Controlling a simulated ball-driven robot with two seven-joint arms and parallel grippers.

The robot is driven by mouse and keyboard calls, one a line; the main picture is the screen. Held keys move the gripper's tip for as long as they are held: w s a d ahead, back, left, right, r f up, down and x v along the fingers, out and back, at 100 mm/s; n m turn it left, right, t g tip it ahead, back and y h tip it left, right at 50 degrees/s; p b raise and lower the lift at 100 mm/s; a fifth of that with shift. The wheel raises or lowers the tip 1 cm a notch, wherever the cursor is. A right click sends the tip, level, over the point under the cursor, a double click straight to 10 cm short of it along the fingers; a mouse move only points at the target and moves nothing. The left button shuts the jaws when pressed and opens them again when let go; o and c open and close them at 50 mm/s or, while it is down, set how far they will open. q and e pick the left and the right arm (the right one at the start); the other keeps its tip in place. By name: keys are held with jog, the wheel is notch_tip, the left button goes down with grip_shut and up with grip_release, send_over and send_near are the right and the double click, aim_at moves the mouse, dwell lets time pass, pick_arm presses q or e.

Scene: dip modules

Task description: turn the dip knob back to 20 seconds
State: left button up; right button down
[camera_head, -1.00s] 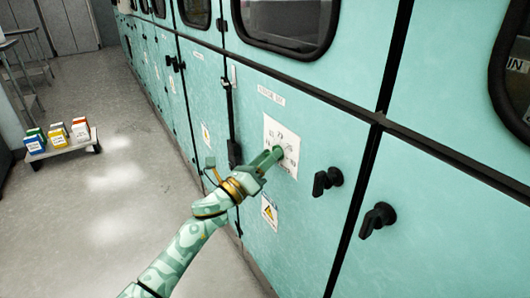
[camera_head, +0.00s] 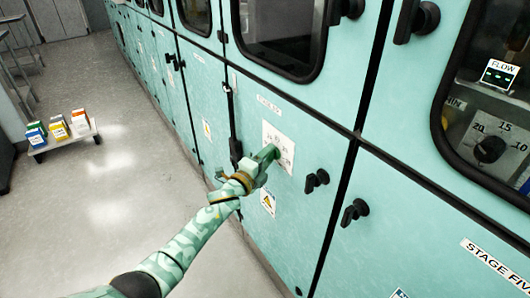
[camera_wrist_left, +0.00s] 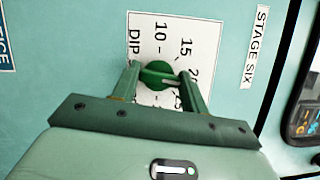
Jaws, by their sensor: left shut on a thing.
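The dip knob (camera_wrist_left: 158,73) is round and green, on a white dial plate (camera_wrist_left: 200,35) that reads DIP, with 10, 15 and part of a 20 legible. A STAGE SIX label (camera_wrist_left: 255,48) is beside the plate. My left gripper (camera_wrist_left: 158,76) is shut on the knob, one finger at each side. In the head view the left gripper (camera_head: 270,153) is against the plate (camera_head: 283,140) and hides the knob. Where the knob points is too small to tell. My right gripper is not in view.
Black handles (camera_head: 316,180) (camera_head: 354,212) stick out right of the dial plate. A window at the right shows another black dial knob (camera_head: 489,149) and a FLOW display (camera_head: 500,74). A low cart (camera_head: 63,146) with coloured boxes stands left on open floor.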

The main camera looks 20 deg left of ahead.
pick_arm(q)
jog(key=shift+a+n+y+p, duration=0.1)
jog(key=shift+n+y+p, duration=0.2)
jog(key=shift+n+p, duration=0.5)
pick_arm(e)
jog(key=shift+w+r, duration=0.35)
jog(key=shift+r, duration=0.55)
pick_arm(q)
jog(key=o, duration=1)
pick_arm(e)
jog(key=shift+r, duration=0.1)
pick_arm(q)
jog(key=p+v, duration=0.5)
jog(key=v, duration=1.1)
jog(key=shift+a+r, duration=0.2)
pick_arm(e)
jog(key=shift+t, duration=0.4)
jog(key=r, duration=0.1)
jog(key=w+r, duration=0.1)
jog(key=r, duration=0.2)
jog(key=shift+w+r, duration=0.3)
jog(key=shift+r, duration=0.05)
